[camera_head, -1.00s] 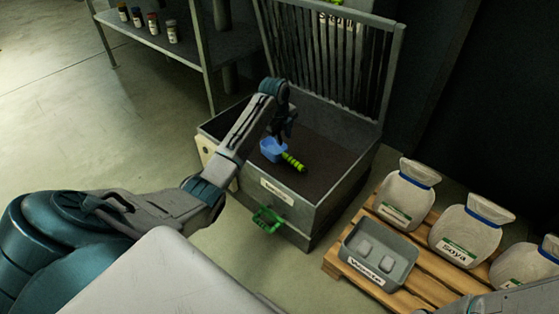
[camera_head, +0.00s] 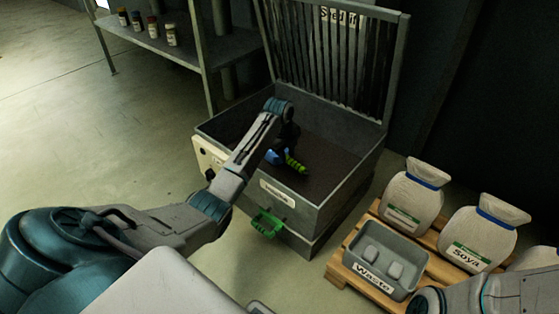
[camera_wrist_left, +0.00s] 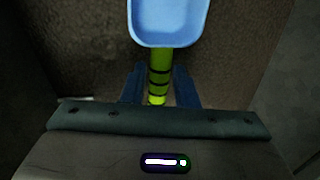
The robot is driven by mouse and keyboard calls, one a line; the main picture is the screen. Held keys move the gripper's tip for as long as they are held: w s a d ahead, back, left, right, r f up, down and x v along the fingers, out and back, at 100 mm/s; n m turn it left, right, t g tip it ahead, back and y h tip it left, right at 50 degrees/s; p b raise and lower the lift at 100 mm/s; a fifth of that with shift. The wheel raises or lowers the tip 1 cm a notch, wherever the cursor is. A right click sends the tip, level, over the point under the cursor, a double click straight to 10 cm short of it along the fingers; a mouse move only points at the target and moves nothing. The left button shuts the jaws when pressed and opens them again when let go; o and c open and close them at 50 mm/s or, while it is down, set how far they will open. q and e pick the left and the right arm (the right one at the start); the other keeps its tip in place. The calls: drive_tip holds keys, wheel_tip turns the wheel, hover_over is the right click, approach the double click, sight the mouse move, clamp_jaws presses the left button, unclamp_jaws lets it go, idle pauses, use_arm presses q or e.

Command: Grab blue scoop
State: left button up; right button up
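The blue scoop (camera_head: 273,157) lies in the grey open-topped bin (camera_head: 330,217), on dark material. Its green handle with black bands (camera_head: 297,167) points down and right. My left gripper (camera_head: 286,146) is down in the bin at the scoop and hides part of it. In the left wrist view, the scoop's blue bowl (camera_wrist_left: 168,20) is at the top and its banded handle (camera_wrist_left: 160,72) runs down between the two fingers of my left gripper (camera_wrist_left: 158,86). The fingers stand apart, with a gap on each side of the handle. My right gripper is not visible.
To the right, a wooden pallet (camera_head: 352,272) holds sacks (camera_head: 472,236) and a grey Waste tray (camera_head: 352,250). A shelf (camera_head: 205,50) stands behind left.

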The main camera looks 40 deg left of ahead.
sight(289, 159)
use_arm(q)
drive_tip(key=f+b, duration=0.2)
drive_tip(key=f, duration=0.1)
drive_tip(key=f+b, duration=0.1)
drive_tip(key=shift+w+d+f, duration=0.2)
drive_tip(key=shift+w+d, duration=0.1)
drive_tip(key=shift+w, duration=0.05)
drive_tip(key=shift+r, duration=0.1)
clamp_jaws()
